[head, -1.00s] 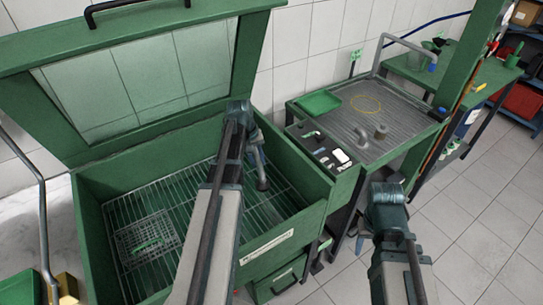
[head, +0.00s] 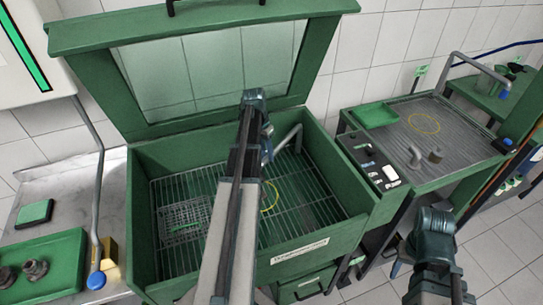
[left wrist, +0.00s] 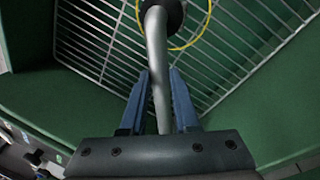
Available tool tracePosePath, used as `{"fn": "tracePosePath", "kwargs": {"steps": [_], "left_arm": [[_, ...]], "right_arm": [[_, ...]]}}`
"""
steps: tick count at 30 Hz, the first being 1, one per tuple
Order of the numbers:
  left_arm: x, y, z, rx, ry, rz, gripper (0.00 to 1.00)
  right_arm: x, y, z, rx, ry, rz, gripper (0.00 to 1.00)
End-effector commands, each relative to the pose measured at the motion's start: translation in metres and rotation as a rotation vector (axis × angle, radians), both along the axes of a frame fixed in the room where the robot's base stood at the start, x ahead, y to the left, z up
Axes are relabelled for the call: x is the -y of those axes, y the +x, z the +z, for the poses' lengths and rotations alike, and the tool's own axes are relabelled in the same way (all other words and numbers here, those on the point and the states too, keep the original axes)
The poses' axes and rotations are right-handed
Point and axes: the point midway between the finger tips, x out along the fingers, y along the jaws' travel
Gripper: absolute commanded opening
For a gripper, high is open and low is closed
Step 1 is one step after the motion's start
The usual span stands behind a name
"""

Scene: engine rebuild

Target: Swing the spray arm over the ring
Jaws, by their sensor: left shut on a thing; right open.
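The spray arm (head: 287,140) is a grey bent pipe at the back of the open green washer. My left gripper (left wrist: 160,95) is shut on it, a blue finger on each side of the pipe in the left wrist view. In the head view the ring (head: 273,197) lies on the wire rack, partly hidden by my left arm, and the nozzle cannot be made out. My right gripper (head: 432,222) is open and empty, right of the washer.
The washer (head: 350,190) has its lid (head: 90,85) raised. A wire basket (head: 185,222) sits on the rack (head: 310,200) at left. Right is a sink (head: 455,125) with another yellow ring (head: 424,123); left is a green tray (head: 45,255) with metal parts.

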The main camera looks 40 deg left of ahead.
Motion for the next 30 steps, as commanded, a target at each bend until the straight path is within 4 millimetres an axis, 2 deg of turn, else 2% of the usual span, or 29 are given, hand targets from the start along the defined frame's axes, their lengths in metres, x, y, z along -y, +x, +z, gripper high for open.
{"fn": "tracePosePath", "kwargs": {"steps": [14,15,19,30], "left_arm": [[-0.0064,0.001,0.0001,0.003,0.007,-0.012,0.0],[-0.0067,0.0011,0.0001,0.003,0.007,-0.012,0.35],[-0.006,0.0008,0.0001,0.002,0.006,-0.012,0.58],[-0.0043,0.0004,0.0018,0.001,0.003,-0.012,0.59]], "right_arm": [[0.0,0.0,0.0004,0.0,0.0,0.0,0.5],[0.0,0.0,0.0004,0.0,0.0,0.0,0.5],[0.0,0.0,0.0004,0.0,0.0,0.0,0.5],[0.0,0.0,0.0019,0.0,0.0,0.0,0.5]]}}
